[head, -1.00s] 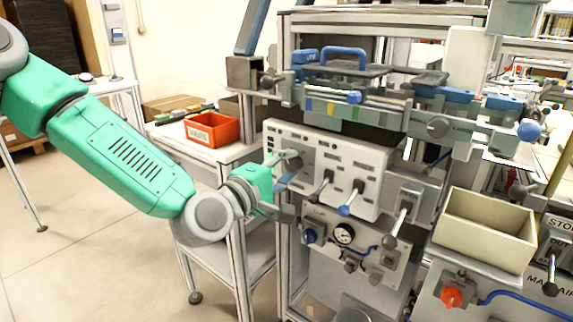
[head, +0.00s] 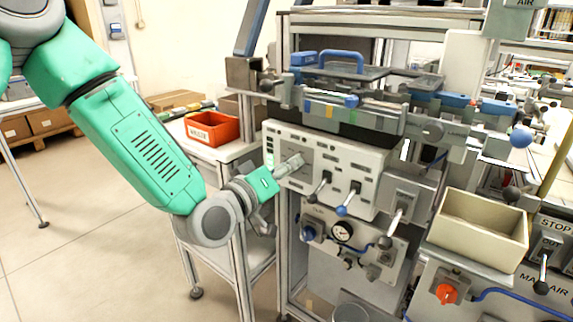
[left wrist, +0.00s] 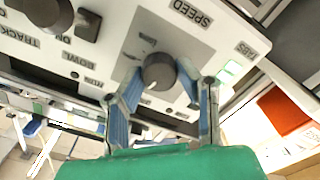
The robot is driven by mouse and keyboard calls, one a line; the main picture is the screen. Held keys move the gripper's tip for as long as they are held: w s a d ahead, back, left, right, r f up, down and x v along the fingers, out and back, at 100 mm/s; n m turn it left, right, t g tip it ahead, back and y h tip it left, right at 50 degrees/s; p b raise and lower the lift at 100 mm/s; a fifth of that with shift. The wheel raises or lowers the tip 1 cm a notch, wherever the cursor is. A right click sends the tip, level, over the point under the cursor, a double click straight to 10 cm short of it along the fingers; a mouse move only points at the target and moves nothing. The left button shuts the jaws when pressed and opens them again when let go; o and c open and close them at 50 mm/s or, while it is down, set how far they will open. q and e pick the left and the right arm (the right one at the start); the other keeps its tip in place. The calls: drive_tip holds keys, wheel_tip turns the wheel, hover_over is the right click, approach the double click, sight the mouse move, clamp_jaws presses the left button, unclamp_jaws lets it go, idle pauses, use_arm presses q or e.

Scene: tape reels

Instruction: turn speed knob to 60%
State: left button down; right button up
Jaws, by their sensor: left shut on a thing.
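The grey round speed knob (left wrist: 158,72) sits on a white panel under the label SPEED in the left wrist view, with a light pointer mark at its lower left edge. My left gripper (left wrist: 160,76) is shut on the knob, one blue-padded finger on each side. In the head view my left gripper (head: 288,166) reaches the upper left of the white control panel (head: 335,160), and I cannot clearly make out the knob there. My right gripper is not in view.
Levers with dark and blue (head: 342,210) ball ends stick out right of my gripper. A gauge (head: 342,231) sits below. An orange bin (head: 212,129) stands on a side table behind my arm. A beige box (head: 478,230) is at the right.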

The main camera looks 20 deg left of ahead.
use_arm(q)
drive_tip(key=c, duration=2.3)
unclamp_jaws()
drive_tip(key=shift+s+f+m, duration=0.15)
drive_tip(key=shift+f+m, duration=0.25)
drive_tip(key=shift+m, duration=0.7)
drive_tip(key=o, duration=1.1)
drive_tip(key=shift+w, duration=0.2)
drive_tip(key=shift+s+r, duration=0.15)
drive_tip(key=shift+r, duration=0.05)
drive_tip(key=v, duration=0.7)
drive_tip(key=shift+a+f, duration=0.1)
drive_tip(key=shift+a, duration=0.05)
